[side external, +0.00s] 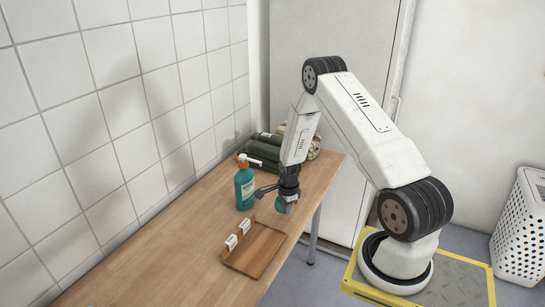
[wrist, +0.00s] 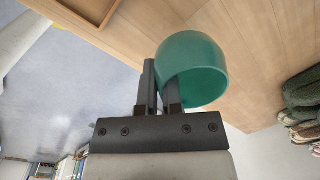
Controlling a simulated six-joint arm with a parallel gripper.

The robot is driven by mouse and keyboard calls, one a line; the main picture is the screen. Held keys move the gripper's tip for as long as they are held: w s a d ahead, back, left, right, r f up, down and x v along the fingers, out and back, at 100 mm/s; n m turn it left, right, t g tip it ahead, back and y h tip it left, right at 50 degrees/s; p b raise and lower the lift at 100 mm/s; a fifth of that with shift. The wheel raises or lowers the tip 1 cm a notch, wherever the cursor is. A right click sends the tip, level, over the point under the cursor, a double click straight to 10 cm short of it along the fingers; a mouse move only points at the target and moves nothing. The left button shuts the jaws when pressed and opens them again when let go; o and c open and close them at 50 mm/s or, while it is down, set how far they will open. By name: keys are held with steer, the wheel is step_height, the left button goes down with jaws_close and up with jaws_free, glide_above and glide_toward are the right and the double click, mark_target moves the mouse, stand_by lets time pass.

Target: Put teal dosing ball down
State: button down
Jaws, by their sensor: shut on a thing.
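The teal dosing ball (wrist: 200,60) is a hollow, open-mouthed cup in the wrist view. My gripper (wrist: 160,88) is shut on its wall, with one finger outside it and the other overlapping the ball, seemingly inside. In the side external view the ball (side external: 282,206) shows small under my gripper (side external: 287,197), over the wooden table (side external: 165,255) near its right edge. The gripper partly hides it there. I cannot tell whether the ball touches the tabletop.
A teal bottle (side external: 244,188) with an orange-and-white top stands left of the gripper. A wooden tray (side external: 256,252) with white pieces on its left side lies nearer the camera. Rolled green towels (side external: 262,150) lie behind. The near-left tabletop is clear.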

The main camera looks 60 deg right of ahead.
steer(key=shift+w+d+f, duration=0.1)
steer(key=shift+w+f, duration=0.1)
steer(key=shift+f, duration=1.6)
steer(key=shift+f, duration=0.15)
steer(key=c, duration=0.8)
jaws_free()
steer(key=shift+s+a+r, duration=0.15)
steer(key=shift+r, duration=2.95)
steer(key=shift+s+a+r, duration=0.1)
steer(key=shift+s+r, duration=0.05)
steer(key=shift+r, duration=2.9)
